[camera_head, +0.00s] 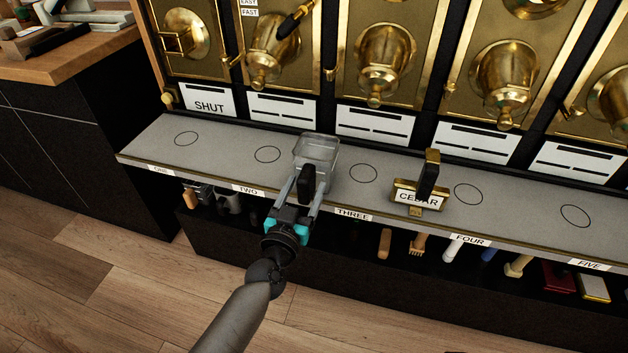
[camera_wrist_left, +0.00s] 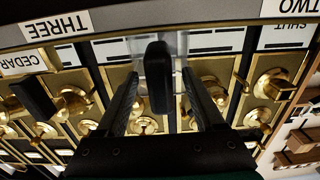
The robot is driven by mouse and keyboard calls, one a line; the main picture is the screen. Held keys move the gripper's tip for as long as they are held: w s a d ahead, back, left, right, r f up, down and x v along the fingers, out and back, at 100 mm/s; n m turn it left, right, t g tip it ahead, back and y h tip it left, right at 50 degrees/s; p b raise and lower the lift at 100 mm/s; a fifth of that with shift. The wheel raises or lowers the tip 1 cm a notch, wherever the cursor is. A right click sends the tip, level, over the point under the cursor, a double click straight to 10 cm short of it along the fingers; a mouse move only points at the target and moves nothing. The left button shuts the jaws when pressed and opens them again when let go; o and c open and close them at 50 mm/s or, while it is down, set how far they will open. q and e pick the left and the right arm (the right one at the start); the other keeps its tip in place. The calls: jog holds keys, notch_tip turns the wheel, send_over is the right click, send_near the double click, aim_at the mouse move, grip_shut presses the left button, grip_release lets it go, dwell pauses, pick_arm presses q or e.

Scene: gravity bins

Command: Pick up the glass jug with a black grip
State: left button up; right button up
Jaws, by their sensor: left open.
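The glass jug (camera_head: 318,146) is a clear, squarish vessel standing on the grey ledge (camera_head: 222,146) between the circles by TWO and THREE. Its upright black grip (camera_head: 307,186) faces my left arm. My left gripper (camera_head: 308,175) is open, with one finger on each side of the black grip. In the left wrist view, the black grip (camera_wrist_left: 158,75) stands between the two fingers (camera_wrist_left: 160,80), with a gap showing on both sides. The clear glass shows only faintly behind it. My right gripper is not in view.
A brass container (camera_head: 432,160) with a black handle and a CEDAR label stands right of the jug. Brass dispensers (camera_head: 383,60) line the wall behind. Brushes and scoops (camera_head: 417,243) lie on a shelf below the ledge. A wooden counter (camera_head: 75,60) is at left.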

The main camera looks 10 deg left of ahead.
pick_arm(q)
jog(key=shift+w, duration=0.8)
grip_shut()
dwell(0.7)
jog(key=shift+r, duration=0.15)
